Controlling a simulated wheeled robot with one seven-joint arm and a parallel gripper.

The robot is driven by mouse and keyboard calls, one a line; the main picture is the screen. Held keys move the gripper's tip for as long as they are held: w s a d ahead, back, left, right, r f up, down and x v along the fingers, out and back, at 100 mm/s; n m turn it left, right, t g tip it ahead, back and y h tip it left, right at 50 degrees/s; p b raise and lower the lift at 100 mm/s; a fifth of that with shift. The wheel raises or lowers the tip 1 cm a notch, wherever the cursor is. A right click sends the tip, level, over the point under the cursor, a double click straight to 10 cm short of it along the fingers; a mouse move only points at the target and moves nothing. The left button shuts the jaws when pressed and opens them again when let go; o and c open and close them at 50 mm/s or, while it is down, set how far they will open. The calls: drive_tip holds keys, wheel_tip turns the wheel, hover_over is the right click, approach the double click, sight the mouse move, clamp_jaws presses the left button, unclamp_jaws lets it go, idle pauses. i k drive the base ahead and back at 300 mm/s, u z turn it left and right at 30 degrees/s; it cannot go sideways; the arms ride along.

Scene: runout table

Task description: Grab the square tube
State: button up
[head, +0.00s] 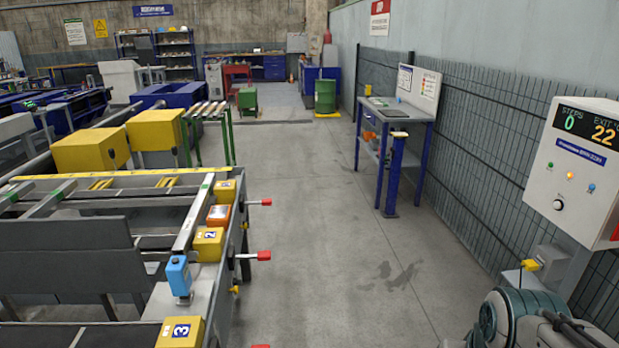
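The runout table (110,230) fills the lower left of the head view. A straight light-grey bar (190,218) lies along its right side, beside numbered yellow blocks. It looks square in section, but I cannot tell for sure that it is the square tube. Other grey bars (52,202) lie slantwise at the table's far left. My gripper is not in view. A rounded grey-green part at the bottom right looks like my own arm, and no fingers show on it.
Red-tipped handles (264,255) stick out from the table's right side into the aisle. The grey floor (320,240) is clear in the middle. A blue-legged workbench (395,115), a mesh fence (475,120) and a control box (580,170) line the right.

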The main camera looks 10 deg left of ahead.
sight(183, 242)
drive_tip(key=z, duration=0.25)
drive_tip(key=i, duration=1.75)
drive_tip(key=u, duration=0.65)
drive_tip(key=i, duration=1.1)
drive_tip(key=u, duration=1.9)
drive_tip(key=i, duration=1.05)
drive_tip(key=u, duration=0.15)
